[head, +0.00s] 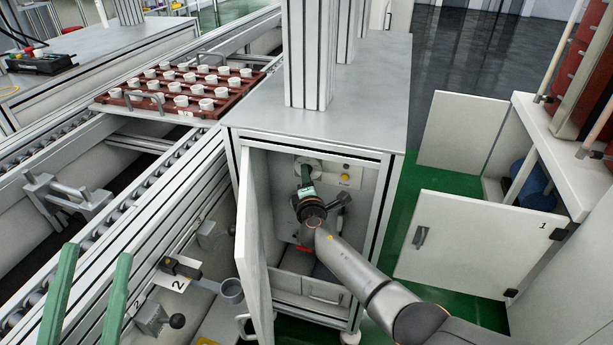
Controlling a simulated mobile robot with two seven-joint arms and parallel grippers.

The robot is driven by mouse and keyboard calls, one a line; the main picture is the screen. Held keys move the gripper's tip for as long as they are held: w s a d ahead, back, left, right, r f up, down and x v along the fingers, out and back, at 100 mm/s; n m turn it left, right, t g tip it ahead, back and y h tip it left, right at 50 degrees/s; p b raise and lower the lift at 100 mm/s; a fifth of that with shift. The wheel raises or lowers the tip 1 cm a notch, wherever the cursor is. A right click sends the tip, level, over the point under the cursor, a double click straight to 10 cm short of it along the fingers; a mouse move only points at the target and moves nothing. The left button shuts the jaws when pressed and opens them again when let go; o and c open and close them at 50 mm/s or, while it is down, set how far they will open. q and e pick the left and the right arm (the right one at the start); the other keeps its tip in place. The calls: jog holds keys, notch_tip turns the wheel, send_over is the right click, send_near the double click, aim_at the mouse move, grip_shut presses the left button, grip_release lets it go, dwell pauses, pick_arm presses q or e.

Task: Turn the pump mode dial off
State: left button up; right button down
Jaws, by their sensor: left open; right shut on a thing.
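The cabinet (318,118) stands open in the middle of the head view. My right gripper (305,184) reaches inside it to the upper back panel. It is shut on what looks like the pump mode dial (306,166), at a round grey-green fitting on that panel. The gripper hides most of the dial, so its setting cannot be read. My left gripper (96,257) shows as two green fingers at the lower left. It is open and empty, above the conveyor side and far from the dial.
The cabinet door (251,250) stands open left of my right arm. A yellow button (344,178) sits right of the dial. A drawer (308,288) lies below. A red tray (222,108) of white pots rests on the conveyor. Another open door (465,240) stands at right.

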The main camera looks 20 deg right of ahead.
jog(key=shift+d, duration=0.1)
pick_arm(q)
jog(key=shift+s+r, duration=0.1)
jog(key=shift+r, duration=0.05)
pick_arm(e)
jog(key=c, duration=0.6)
grip_release()
jog(key=shift+o, duration=0.2)
pick_arm(q)
jog(key=shift+s, duration=0.1)
pick_arm(e)
jog(key=shift+s, duration=0.1)
